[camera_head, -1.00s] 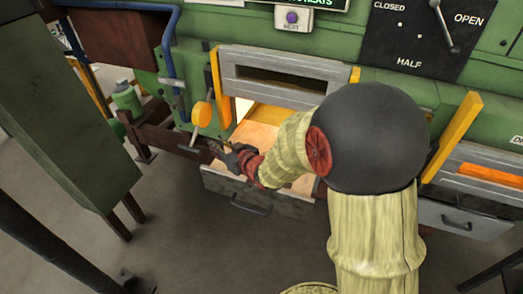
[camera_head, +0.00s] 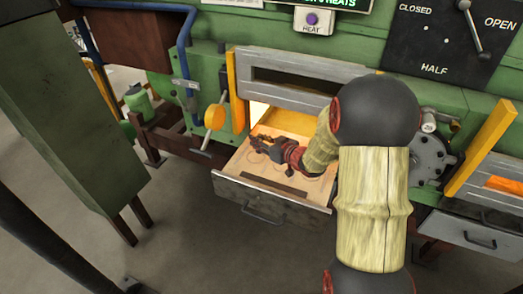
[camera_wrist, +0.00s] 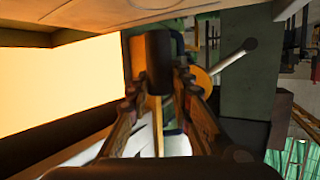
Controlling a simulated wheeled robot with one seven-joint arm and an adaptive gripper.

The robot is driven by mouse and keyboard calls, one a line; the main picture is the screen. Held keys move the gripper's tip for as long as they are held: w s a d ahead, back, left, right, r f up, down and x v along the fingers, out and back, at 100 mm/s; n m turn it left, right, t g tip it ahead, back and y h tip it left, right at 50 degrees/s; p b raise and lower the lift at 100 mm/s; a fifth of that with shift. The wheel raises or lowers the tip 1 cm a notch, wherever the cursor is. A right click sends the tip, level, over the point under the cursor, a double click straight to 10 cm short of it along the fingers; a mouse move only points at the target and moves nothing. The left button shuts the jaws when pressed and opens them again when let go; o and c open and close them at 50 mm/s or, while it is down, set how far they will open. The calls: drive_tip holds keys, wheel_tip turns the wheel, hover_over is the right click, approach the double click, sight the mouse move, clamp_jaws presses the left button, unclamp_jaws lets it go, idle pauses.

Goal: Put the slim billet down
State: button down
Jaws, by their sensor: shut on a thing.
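My gripper (camera_head: 252,147) is over the open drawer (camera_head: 318,191), above its pale floor near the furnace mouth. In the wrist view my gripper (camera_wrist: 160,92) has its two fingers closed around a dark, slim, round bar, the slim billet (camera_wrist: 157,62). Its end points toward the camera's far side, and its lower part is hidden between the fingers. In the head view the billet is too small and dark to tell apart from the fingers. I cannot tell whether it touches the drawer floor.
A dark strip (camera_head: 272,186) lies along the drawer's front; I cannot tell bar from slot. The glowing opening (camera_head: 258,111) is behind, under a grey door (camera_head: 290,82). Another drawer (camera_head: 471,233) is at right.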

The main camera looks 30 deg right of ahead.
drive_tip(key=shift+w+d+f, duration=0.15)
drive_tip(key=shift+d+f, duration=0.1)
drive_tip(key=shift+d, duration=0.05)
drive_tip(key=f, duration=0.1)
drive_tip(key=f+b, duration=0.2)
drive_tip(key=f, duration=0.1)
drive_tip(key=shift+w+d, duration=0.1)
drive_tip(key=shift+d, duration=0.2)
drive_tip(key=shift+r, duration=0.15)
drive_tip(key=c, duration=1.7)
unclamp_jaws()
drive_tip(key=shift+f, duration=0.2)
drive_tip(key=shift+o, duration=0.4)
